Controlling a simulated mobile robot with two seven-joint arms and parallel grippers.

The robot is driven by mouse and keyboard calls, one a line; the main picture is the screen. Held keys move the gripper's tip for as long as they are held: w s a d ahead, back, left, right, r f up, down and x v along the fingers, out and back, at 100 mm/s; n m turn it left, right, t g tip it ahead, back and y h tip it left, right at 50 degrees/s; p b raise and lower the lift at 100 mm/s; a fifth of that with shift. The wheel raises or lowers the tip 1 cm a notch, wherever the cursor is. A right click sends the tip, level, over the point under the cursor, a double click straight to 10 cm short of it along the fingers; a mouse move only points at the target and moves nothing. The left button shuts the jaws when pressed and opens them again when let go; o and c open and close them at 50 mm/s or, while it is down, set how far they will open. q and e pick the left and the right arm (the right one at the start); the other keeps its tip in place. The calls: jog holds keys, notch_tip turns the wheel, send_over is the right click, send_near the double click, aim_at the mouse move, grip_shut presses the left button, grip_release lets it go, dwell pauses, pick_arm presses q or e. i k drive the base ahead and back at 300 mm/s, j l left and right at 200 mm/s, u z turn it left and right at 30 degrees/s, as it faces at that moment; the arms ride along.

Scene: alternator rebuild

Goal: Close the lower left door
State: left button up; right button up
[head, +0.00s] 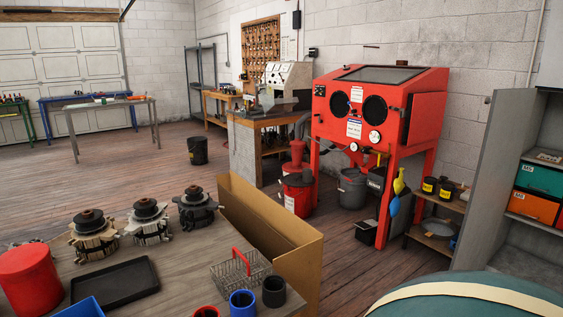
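No door is clearly identifiable as the lower left one. A tall grey cabinet (494,185) stands at the right edge, partly cut off by the frame. Its front is open, showing shelves with a teal bin (537,178) and an orange bin (533,207). I cannot tell whether the tall grey panel at its left is a side wall or an opened door. Neither my left nor my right gripper is in view.
A workbench (185,262) with several alternators, a black tray (114,283) and a wire basket (240,270) fills the lower left. An open cardboard box (291,262) adjoins it. A red blast cabinet (380,110) stands behind.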

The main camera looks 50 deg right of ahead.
aim_at(509, 117)
jog(key=z, duration=0.8)
jog(key=i+l+z, duration=0.15)
jog(key=l+z, duration=0.25)
jog(key=l, duration=0.15)
jog(key=i+l+z, duration=0.25)
jog(key=l+z, duration=0.2)
jog(key=i+l+z, duration=0.65)
jog(key=l+z, duration=0.2)
jog(key=i, duration=1.5)
jog(key=i+j+z, duration=1.2)
jog(key=j+z, duration=0.25)
jog(key=j, duration=0.2)
jog(key=k+j, duration=0.1)
jog(key=j, duration=0.35)
jog(key=k+j+z, duration=0.15)
jog(key=j, duration=0.7)
jog(key=k+z, duration=0.05)
